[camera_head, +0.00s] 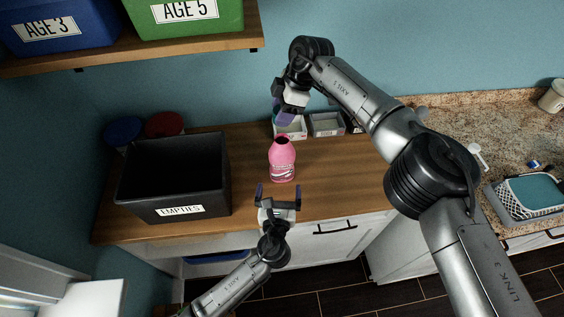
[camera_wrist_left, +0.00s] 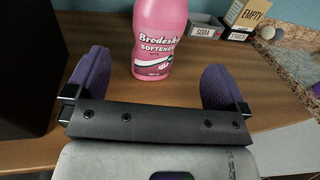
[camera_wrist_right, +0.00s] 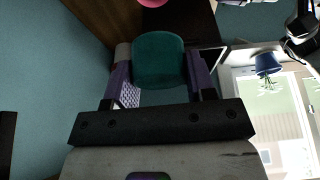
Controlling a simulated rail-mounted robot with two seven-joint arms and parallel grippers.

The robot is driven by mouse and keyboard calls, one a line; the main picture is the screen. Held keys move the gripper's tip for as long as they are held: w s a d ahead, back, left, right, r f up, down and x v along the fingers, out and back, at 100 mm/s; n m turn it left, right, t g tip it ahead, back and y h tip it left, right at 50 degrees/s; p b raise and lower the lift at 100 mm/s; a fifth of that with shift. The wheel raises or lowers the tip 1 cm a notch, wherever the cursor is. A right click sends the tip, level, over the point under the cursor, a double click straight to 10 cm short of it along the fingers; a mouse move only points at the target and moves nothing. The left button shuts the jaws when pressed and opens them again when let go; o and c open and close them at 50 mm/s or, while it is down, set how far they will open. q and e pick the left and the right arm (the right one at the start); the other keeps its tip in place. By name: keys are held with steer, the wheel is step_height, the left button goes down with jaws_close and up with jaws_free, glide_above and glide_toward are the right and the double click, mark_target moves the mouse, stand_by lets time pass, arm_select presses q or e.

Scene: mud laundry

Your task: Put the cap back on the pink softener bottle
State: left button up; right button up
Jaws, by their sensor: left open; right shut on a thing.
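The pink softener bottle (camera_head: 282,162) stands upright on the wooden counter, its dark open mouth uncovered. My left gripper (camera_head: 279,189) is open and empty just in front of it. In the left wrist view the bottle (camera_wrist_left: 158,38) stands beyond and between the spread purple fingers (camera_wrist_left: 155,80), apart from them. My right gripper (camera_head: 283,112) is above and behind the bottle, near the back wall. In the right wrist view it is shut on a teal cap (camera_wrist_right: 158,60). A bit of the pink bottle (camera_wrist_right: 153,3) shows at the top edge there.
A black bin labelled EMPTIES (camera_head: 180,185) stands left of the bottle. Small boxes (camera_head: 326,124) line the wall behind it. A shelf (camera_head: 150,45) with labelled blue and green bins hangs above left. Bare counter (camera_head: 335,175) lies right of the bottle.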

mark_target(281, 162)
stand_by(0.4)
arm_select(q)
steer(key=w, duration=1.2)
steer(key=shift+d, duration=0.4)
steer(key=c, duration=1.1)
steer(key=shift+o, duration=0.2)
arm_select(e)
steer(key=shift+f, duration=2.4)
steer(key=shift+f, duration=0.2)
steer(key=shift+f, duration=0.75)
steer(key=shift+f, duration=0.5)
